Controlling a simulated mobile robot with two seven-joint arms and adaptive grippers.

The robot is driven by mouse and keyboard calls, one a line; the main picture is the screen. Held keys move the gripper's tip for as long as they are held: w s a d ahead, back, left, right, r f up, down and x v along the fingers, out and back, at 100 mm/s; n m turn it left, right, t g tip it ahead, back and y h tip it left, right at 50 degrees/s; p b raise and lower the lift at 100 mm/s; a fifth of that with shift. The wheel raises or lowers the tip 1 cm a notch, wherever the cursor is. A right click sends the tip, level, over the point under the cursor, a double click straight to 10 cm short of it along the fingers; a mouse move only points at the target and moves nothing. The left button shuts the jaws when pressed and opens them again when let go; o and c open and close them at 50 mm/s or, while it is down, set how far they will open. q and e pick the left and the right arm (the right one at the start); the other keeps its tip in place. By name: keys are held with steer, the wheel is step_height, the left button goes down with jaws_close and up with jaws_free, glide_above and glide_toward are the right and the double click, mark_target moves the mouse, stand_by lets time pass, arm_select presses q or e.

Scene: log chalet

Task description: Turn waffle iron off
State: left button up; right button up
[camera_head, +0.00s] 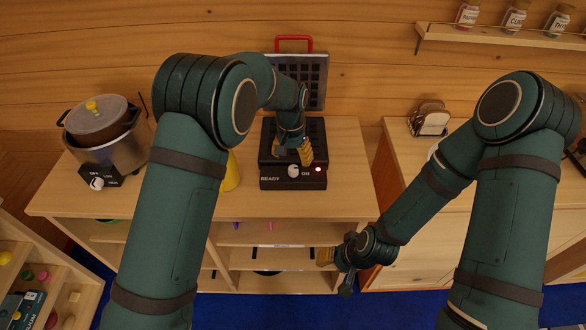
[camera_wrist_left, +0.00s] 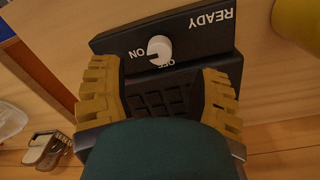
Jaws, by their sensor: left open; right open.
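The waffle iron (camera_head: 265,172) stands on the wooden counter with its lid up, showing a grid plate (camera_head: 312,86) and a red handle (camera_head: 294,40). Its black front panel has a white knob (camera_head: 293,171), READY and ON labels, and a lit red lamp (camera_head: 318,169). My left gripper (camera_head: 292,156) is open over the front of the iron, just above the knob. In the left wrist view the knob (camera_wrist_left: 160,50) lies between the two yellow fingers, beyond their tips, apart from them. My right gripper (camera_head: 335,257) is open and empty, low in front of the cabinets.
A cooker (camera_head: 125,155) with a lidded pot stands at the counter's left. A yellow object (camera_head: 232,172) is partly hidden behind my left arm. A toaster (camera_head: 430,121) stands on the right counter. A spice shelf (camera_head: 500,37) hangs at upper right.

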mark_target(293, 168)
arm_select(q)
step_height(293, 168, down, 6)
steer(key=shift+d+r, duration=0.1)
stand_by(0.4)
jaws_close()
